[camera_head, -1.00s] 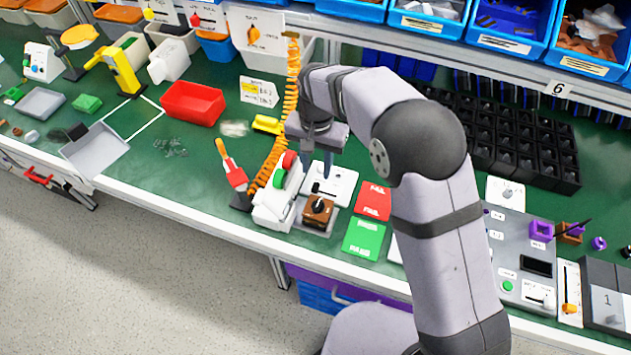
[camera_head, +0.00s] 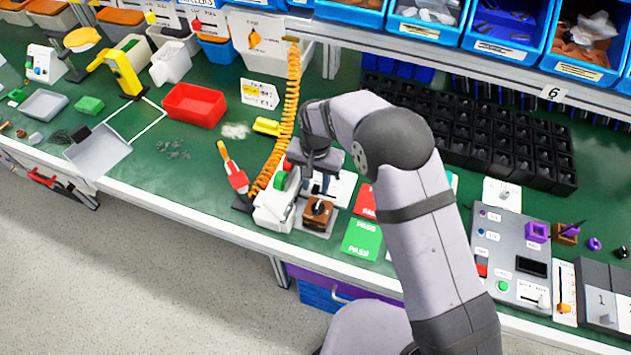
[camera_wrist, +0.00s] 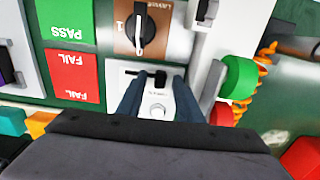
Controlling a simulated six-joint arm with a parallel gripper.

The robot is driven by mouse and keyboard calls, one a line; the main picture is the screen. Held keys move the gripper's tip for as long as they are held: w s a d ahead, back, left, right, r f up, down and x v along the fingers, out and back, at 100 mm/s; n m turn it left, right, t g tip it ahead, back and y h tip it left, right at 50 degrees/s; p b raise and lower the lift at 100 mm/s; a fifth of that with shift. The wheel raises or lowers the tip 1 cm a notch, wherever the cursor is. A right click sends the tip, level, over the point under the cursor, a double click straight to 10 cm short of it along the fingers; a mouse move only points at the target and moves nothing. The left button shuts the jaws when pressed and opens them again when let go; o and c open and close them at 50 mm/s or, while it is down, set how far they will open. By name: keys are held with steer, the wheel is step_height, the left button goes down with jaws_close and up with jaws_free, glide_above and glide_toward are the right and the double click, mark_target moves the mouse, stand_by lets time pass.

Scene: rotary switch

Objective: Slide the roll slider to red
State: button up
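A white device (camera_head: 271,211) carries a green roll (camera_head: 281,180) and a red roll (camera_head: 288,163); the wrist view shows the green roll (camera_wrist: 238,76) and the red one (camera_wrist: 222,113) at right. I cannot tell for sure which part is the roll slider. Beside the device is a white panel (camera_head: 342,190) with a black knob (camera_wrist: 157,77) in a slot. My gripper (camera_wrist: 157,88) is over this panel. Its two fingers are apart, with the knob between or just beyond the tips. Contact cannot be told.
A brown block (camera_head: 318,213) with a black rotary knob (camera_wrist: 146,32) stands beside the panel. Green PASS (camera_head: 362,240) and red FAIL (camera_wrist: 73,76) cards lie nearby. An orange coiled cable (camera_head: 288,120) hangs behind. Another slider with an orange knob (camera_head: 564,308) is at far right.

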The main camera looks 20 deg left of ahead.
jaws_close()
steer(key=shift+d, duration=2.6)
jaws_free()
steer(key=shift+d, duration=0.1)
